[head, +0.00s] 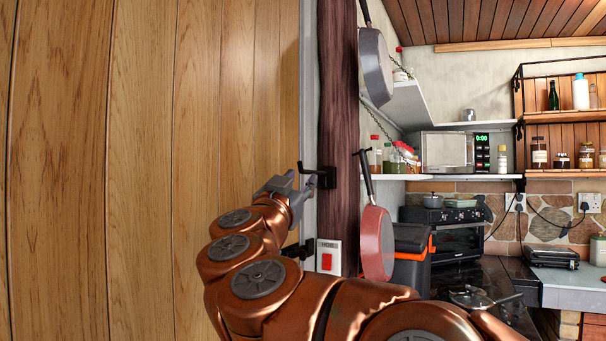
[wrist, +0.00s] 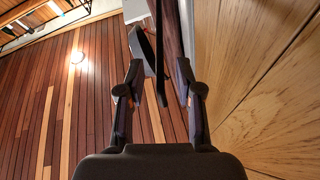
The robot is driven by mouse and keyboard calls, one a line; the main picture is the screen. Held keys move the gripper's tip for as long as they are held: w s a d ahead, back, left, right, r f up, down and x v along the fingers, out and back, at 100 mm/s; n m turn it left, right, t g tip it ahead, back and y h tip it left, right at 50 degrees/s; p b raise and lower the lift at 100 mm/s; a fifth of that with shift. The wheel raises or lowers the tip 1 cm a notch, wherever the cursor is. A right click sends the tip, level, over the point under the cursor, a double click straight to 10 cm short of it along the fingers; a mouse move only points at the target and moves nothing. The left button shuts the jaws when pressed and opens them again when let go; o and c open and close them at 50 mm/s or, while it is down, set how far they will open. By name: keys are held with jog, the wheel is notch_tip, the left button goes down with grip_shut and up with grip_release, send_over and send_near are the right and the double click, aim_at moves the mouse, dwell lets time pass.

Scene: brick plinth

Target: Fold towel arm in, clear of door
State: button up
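A black bracket (head: 326,178) on the dark wooden post carries a short black arm, which reaches left toward my gripper (head: 286,188); I take this to be the towel arm. In the wrist view a thin black bar (wrist: 158,50) runs down between the two fingers of my gripper (wrist: 160,85). The fingers are spread, with a gap on each side of the bar. Contact is not visible. The plank-faced wooden panel (head: 140,150) at the left may be the door; it also fills the right of the wrist view (wrist: 275,85).
The dark post (head: 338,90) stands beside the panel. A red switch (head: 327,261) and a second black fitting (head: 297,250) sit below the bracket. A grey pan (head: 376,65) and a red pan (head: 377,243) hang just right of the post. A stove and shelves lie beyond.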

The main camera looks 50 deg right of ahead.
aim_at(308, 172)
jog(key=x, duration=0.4)
jog(key=shift+w+d+r, duration=0.2)
jog(key=shift+d+r, duration=0.1)
jog(key=shift+d, duration=0.3)
grip_shut()
